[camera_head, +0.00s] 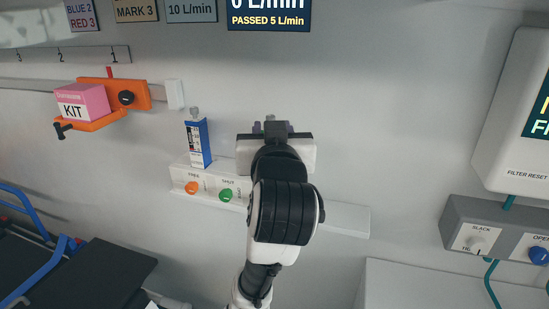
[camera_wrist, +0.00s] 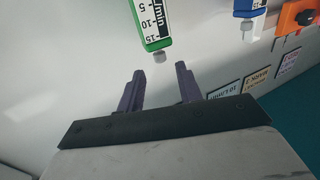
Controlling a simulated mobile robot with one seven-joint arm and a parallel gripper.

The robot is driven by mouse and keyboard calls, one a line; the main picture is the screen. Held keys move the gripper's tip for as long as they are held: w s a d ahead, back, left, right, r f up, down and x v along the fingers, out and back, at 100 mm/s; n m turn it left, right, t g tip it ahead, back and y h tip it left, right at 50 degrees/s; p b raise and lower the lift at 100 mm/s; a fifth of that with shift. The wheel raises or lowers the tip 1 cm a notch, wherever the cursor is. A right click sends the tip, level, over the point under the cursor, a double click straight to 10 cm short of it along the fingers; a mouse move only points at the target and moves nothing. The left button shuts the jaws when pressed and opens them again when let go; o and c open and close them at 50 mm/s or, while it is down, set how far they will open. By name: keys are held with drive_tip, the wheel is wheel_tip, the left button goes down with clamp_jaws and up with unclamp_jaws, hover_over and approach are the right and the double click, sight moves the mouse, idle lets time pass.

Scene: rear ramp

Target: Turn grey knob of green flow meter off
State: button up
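The green flow meter (camera_wrist: 152,22) shows in the wrist view, with a scale marked 5, 10 and 15 L/min. Its small grey knob (camera_wrist: 159,56) sticks out of the green end. My gripper (camera_wrist: 160,70) is open, with its two dark purple fingers apart and nothing between them. The knob is just beyond the fingertips, roughly in line with the gap; no contact shows. In the head view my gripper (camera_head: 270,128) is up at the wall, and my wrist hides the green meter's body.
A blue flow meter (camera_head: 198,146) with a grey top knob stands close to the left. The white rail below it carries an orange button (camera_head: 191,187) and a green button (camera_head: 226,195). An orange bracket (camera_head: 139,91) holds a pink kit box (camera_head: 82,102). A display (camera_head: 268,14) reads "PASSED 5 L/min".

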drive_tip(key=s+b, duration=0.6)
drive_tip(key=s, duration=0.1)
drive_tip(key=shift+d+f, duration=0.15)
idle(0.4)
drive_tip(key=shift+s, duration=0.15)
